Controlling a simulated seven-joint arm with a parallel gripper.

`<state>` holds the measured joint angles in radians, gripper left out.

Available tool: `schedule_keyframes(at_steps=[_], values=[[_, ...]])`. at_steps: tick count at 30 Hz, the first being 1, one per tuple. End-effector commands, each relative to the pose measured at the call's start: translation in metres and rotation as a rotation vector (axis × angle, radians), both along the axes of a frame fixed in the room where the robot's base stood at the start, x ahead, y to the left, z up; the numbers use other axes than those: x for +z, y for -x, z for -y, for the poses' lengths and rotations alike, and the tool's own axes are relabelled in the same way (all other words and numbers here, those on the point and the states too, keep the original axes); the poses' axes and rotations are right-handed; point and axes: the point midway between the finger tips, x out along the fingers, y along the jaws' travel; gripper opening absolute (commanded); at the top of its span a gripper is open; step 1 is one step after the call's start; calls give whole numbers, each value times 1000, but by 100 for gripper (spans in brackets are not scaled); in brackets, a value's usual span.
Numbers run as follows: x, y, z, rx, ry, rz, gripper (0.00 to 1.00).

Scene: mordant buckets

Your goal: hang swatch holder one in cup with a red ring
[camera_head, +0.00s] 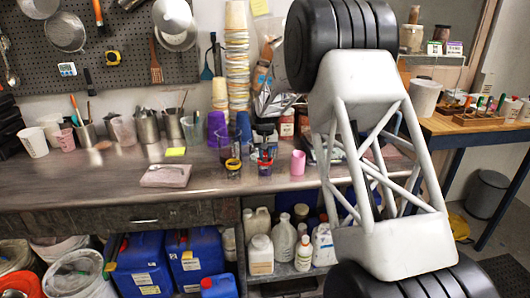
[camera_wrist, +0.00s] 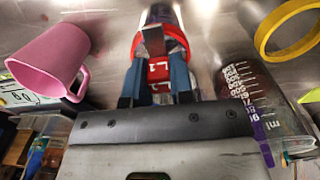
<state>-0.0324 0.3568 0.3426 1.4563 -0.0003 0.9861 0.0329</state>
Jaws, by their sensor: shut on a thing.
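In the wrist view my gripper (camera_wrist: 156,80) is shut on a small holder with a red label marked L1 (camera_wrist: 158,70), seemingly swatch holder one. A dark upright piece shows just beyond the label, in front of the cup with a red ring (camera_wrist: 178,36). The holder overlaps the near side of this cup; I cannot tell whether it is inside, touching or only above it. In the head view the red-ringed cup (camera_head: 265,161) stands on the bench between a yellow-ringed cup and a pink mug. My gripper's fingers are hard to make out there.
The pink mug (camera_wrist: 48,58) is left of my gripper in the wrist view. A dark measuring beaker (camera_wrist: 262,105) and a yellow ring (camera_wrist: 261,38) are to the right. A pinkish block (camera_head: 166,176) lies on the bench (camera_head: 110,185), with clear surface around it.

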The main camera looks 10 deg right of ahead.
Motion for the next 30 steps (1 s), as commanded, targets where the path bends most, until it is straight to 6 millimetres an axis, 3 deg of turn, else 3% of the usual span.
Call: schedule_keyframes(at_steps=[12, 13, 18, 30], values=[[-1, 0, 0, 0, 0, 0, 0], [-1, 0, 0, 0, 0, 0, 26], [-1, 0, 0, 0, 0, 0, 51], [2, 0, 0, 0, 0, 1, 51]])
